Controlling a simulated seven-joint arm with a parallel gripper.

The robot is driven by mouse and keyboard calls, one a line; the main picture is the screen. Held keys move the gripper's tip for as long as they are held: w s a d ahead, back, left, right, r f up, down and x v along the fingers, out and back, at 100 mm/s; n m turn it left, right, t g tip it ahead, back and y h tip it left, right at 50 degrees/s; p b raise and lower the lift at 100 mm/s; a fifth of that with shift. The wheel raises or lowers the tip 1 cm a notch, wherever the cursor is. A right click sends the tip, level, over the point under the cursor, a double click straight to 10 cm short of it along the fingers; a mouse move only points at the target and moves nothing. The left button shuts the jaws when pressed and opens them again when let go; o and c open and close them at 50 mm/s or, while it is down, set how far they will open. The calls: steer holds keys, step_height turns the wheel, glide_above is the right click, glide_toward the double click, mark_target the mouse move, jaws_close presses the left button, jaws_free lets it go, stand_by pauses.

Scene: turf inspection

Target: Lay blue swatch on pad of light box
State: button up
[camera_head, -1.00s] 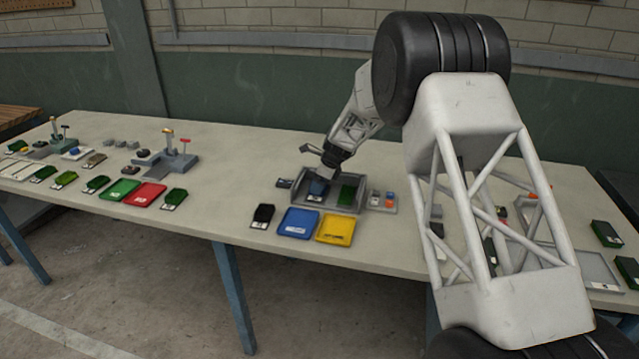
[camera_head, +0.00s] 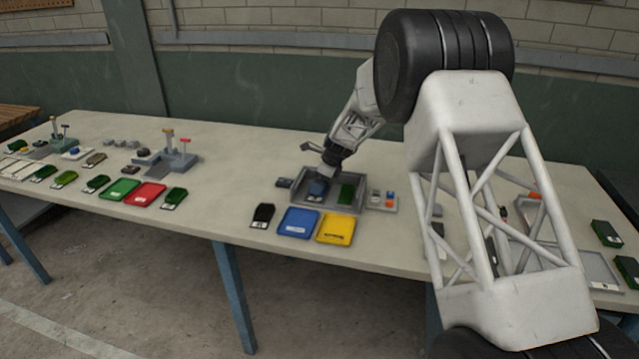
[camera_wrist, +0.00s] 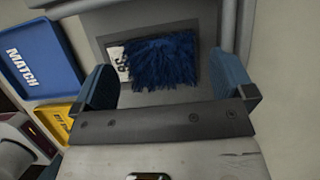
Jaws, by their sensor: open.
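The blue swatch (camera_wrist: 160,62) is a tufted dark-blue patch with a white label at its left end, partly readable. It lies flat inside the grey light box (camera_head: 329,206). My gripper (camera_wrist: 170,88) is open in the wrist view, one blue-padded finger on each side of the swatch and apart from it. In the head view my gripper (camera_head: 324,176) is over the left half of the box, where the blue swatch (camera_head: 317,189) shows just below it. The pad under the swatch is largely hidden.
A blue tray marked MATCH (camera_wrist: 38,58) and a yellow tray (camera_head: 333,229) lie in front of the box. A black swatch (camera_head: 262,215) is left of them. A small grey block with coloured buttons (camera_head: 382,199) adjoins the box's right side.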

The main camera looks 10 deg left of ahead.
steer(key=shift+d+r, duration=0.2)
steer(key=shift+r, duration=0.25)
steer(key=shift+d+r, duration=0.65)
steer(key=shift+d, duration=0.15)
steer(key=d, duration=1.1)
